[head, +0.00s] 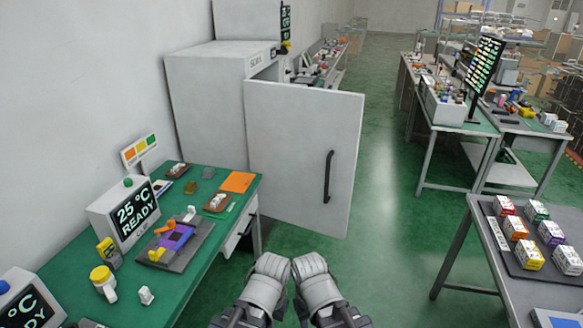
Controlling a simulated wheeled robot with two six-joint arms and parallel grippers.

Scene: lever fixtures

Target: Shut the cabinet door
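The cabinet (203,130) is a tall grey-white box against the left wall. Its door (290,140) stands open, swung out to the right, with its flat face and a dark vertical handle (328,176) toward me. The cabinet's inside is mostly hidden behind the door. My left gripper (271,264) and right gripper (309,266) are side by side at the bottom centre, in front of and apart from the door's lower edge. Neither touches the door or handle. Their fingertips are too small and foreshortened to tell whether they are open or shut.
A green-topped bench (80,265) with displays, a jar and small parts stands at left, near the door's lower left. A table (520,285) with a dark tray of several small boxes is at right. The green floor (385,235) between them is clear.

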